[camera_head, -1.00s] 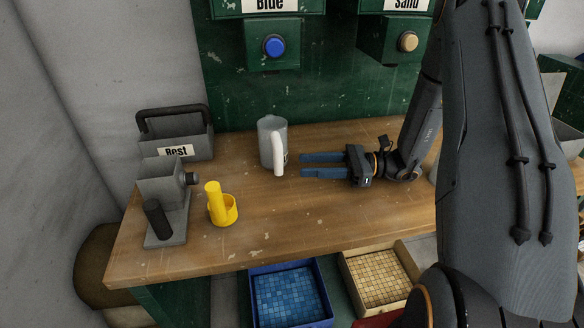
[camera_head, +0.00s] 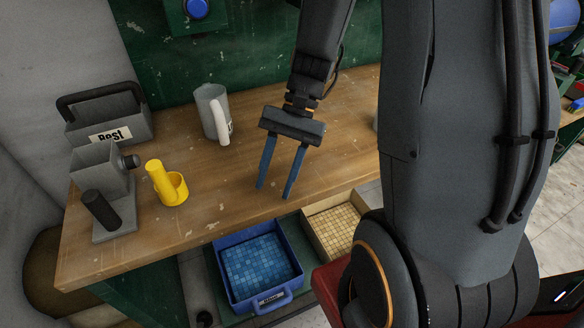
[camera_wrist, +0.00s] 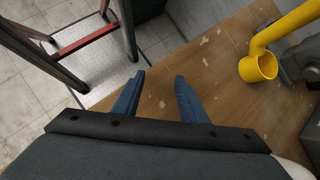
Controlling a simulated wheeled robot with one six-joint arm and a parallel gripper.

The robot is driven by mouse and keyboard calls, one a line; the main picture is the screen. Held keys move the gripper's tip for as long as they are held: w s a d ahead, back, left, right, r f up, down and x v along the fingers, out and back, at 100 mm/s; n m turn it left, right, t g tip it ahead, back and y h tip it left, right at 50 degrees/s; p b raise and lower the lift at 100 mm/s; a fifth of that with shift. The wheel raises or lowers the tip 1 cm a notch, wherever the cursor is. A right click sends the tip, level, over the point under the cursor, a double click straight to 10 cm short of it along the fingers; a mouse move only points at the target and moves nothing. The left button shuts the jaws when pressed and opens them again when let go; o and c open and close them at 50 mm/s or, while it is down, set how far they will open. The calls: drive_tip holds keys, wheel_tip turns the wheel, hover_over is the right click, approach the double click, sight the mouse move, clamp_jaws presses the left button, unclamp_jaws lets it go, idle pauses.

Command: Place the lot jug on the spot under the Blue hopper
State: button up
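The grey jug (camera_head: 208,110) with a white handle stands upright on the wooden bench (camera_head: 335,125), in front of the green panel. Part of the Blue hopper's green housing with its blue button (camera_head: 195,8) shows above the jug at the top edge; its sign is out of view. My gripper (camera_head: 272,192) is right of the jug and nearer the bench's front edge, apart from it. Its blue fingers are spread, empty and point toward the front edge. The wrist view shows the open fingers (camera_wrist: 160,77) with bare wood between them.
A yellow holder (camera_head: 168,185), a grey device with a black handle (camera_head: 103,208) and the "Rest" caddy (camera_head: 112,133) stand left of the jug. A blue bin (camera_head: 232,285) and a cream bin (camera_head: 333,232) of tiles sit below the front edge.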

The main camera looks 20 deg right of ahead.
drive_tip(key=n+h, duration=0.1)
drive_tip(key=s+d+r+n+t+h, duration=0.1)
drive_tip(key=n, duration=0.1)
drive_tip(key=s+d+n+h, duration=0.1)
drive_tip(key=h, duration=0.1)
drive_tip(key=shift+d+r+n+t, duration=0.15)
drive_tip(key=shift+n+t, duration=0.25)
drive_tip(key=n, duration=0.1)
drive_tip(key=r+n+t+h, duration=0.1)
drive_tip(key=d+n+t+h, duration=0.1)
drive_tip(key=shift+w+r, duration=0.25)
drive_tip(key=shift+w, duration=0.05)
idle(2.5)
